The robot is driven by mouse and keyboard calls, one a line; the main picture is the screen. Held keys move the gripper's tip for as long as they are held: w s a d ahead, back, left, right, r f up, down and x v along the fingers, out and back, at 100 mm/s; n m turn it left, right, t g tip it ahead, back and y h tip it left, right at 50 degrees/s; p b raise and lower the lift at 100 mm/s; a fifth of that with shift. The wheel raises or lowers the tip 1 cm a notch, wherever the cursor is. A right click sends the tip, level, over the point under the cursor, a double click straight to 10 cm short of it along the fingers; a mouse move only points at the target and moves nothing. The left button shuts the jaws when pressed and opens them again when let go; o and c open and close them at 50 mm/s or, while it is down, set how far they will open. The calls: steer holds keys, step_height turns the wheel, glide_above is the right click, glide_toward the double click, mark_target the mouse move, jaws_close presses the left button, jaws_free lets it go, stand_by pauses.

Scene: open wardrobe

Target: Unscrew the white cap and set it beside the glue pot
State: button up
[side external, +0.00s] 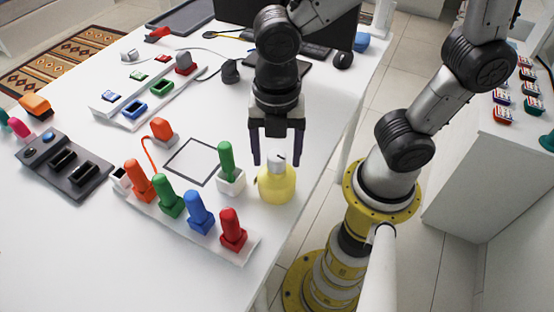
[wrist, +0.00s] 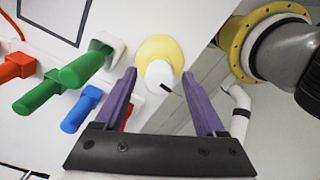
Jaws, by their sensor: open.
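The glue pot (side external: 276,185) is a yellow bottle standing upright near the right edge of the white table. Its white cap (side external: 278,160) sits on top, with a small dark mark on it. My gripper (side external: 278,162) points down over the pot, open, with one purple finger on each side of the cap and visible space between. In the wrist view the cap (wrist: 160,76) shows in front of the yellow pot (wrist: 158,50), between the fingertips of my gripper (wrist: 162,75). I cannot tell whether a finger touches it.
A green peg (side external: 226,158) in a white holder stands just left of the pot. A white rack (side external: 190,222) with orange, green, blue and red pegs lies front left. A dark-outlined square (side external: 191,161) on the table is empty. The table edge is close on the right.

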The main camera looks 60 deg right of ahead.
steer(key=m, duration=1.3)
steer(key=shift+m, duration=0.3)
steer(key=m, duration=0.3)
steer(key=shift+m, duration=0.3)
